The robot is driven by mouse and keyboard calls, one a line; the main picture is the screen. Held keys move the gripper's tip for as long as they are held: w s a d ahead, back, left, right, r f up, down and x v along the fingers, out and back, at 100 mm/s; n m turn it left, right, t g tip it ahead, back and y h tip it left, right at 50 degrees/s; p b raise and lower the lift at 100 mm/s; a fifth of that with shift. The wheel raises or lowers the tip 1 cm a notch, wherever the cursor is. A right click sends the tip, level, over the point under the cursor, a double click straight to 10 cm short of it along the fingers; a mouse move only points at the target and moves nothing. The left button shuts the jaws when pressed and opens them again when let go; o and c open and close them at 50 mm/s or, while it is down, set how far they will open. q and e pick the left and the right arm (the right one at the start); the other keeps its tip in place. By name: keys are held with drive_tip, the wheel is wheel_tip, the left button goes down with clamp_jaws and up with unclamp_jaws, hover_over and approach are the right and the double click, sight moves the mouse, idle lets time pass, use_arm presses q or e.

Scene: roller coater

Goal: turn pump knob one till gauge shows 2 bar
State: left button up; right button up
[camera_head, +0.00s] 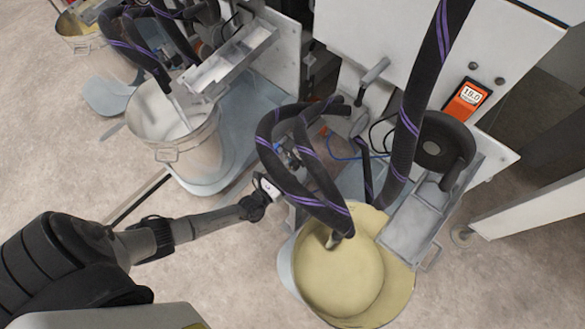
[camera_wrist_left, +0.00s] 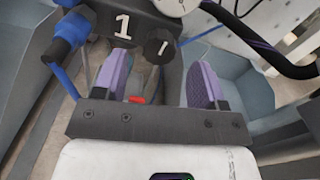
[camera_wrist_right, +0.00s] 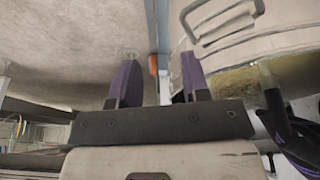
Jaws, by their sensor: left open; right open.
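The black pump knob (camera_wrist_left: 157,47) with a white pointer line shows in the left wrist view. It sits beside a dark block marked with a white 1 (camera_wrist_left: 122,25). The white gauge (camera_wrist_left: 175,4) is cut off by the top edge, so its reading cannot be told. My left gripper (camera_wrist_left: 160,80) is open, its purple-padded fingers on either side of the knob's line and apart from it, with nothing held. In the head view it reaches in from the left (camera_head: 268,188) at the pump, partly behind hoses. My right gripper (camera_wrist_right: 158,82) is open and empty, away from the pump.
Black hoses with purple stripes (camera_head: 300,180) loop close to my left gripper. A bucket of cream-coloured liquid (camera_head: 340,280) stands below them. An orange display (camera_head: 467,98) is on the white machine. Another bucket (camera_head: 175,125) stands at the left. A metal bucket handle (camera_wrist_right: 225,20) is near my right gripper.

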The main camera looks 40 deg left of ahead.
sight(292, 168)
use_arm(q)
drive_tip(key=w+b, duration=0.1)
drive_tip(key=w, duration=0.2)
drive_tip(key=shift+w+f, duration=0.1)
drive_tip(key=shift+w, duration=0.6)
drive_tip(key=shift+c, duration=0.5)
drive_tip(key=c, duration=0.8)
